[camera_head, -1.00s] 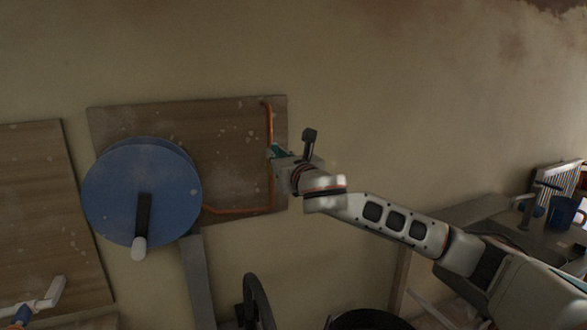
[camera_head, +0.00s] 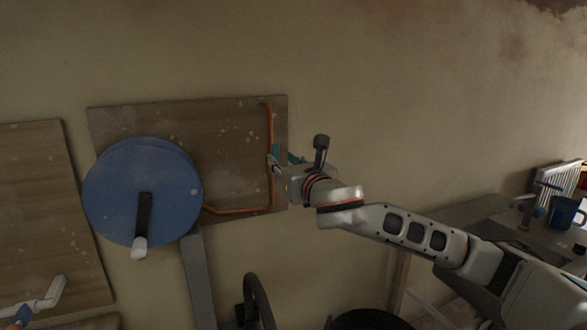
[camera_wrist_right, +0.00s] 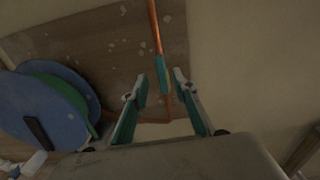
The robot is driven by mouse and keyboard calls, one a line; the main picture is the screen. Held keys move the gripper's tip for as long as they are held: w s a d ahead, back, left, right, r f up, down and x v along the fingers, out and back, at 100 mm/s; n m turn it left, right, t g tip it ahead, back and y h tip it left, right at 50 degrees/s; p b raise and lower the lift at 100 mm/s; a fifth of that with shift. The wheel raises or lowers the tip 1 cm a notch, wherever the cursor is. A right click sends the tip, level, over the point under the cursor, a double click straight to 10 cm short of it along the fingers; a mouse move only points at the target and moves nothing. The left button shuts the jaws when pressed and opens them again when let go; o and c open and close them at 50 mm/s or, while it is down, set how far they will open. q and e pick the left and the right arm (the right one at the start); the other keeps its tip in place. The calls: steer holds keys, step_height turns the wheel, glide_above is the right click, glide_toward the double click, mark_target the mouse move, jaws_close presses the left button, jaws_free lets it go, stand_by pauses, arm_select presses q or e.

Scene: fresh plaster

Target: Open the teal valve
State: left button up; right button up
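The teal valve (camera_wrist_right: 162,75) is a small teal piece on a vertical copper pipe (camera_wrist_right: 154,25). In the head view, the teal valve (camera_head: 275,150) shows just left of my right gripper, and its long side runs along the pipe. My right gripper (camera_head: 281,163) is in front of the pipe at the board's right part. In the wrist view, the fingers of my right gripper (camera_wrist_right: 160,84) are apart, with teal inner faces. The valve shows in the gap between the fingertips, with no visible contact. My left gripper is not in view.
A wooden board (camera_head: 225,130) on the wall carries the pipe. A large blue disc with a crank (camera_head: 143,192) is to the left. A second board (camera_head: 40,200) with a white pipe (camera_head: 45,298) is at far left. A dark wheel (camera_head: 257,300) stands below. Wall to the right is bare.

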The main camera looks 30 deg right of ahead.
steer(key=s, duration=0.7)
steer(key=shift+a, duration=0.15)
stand_by(0.3)
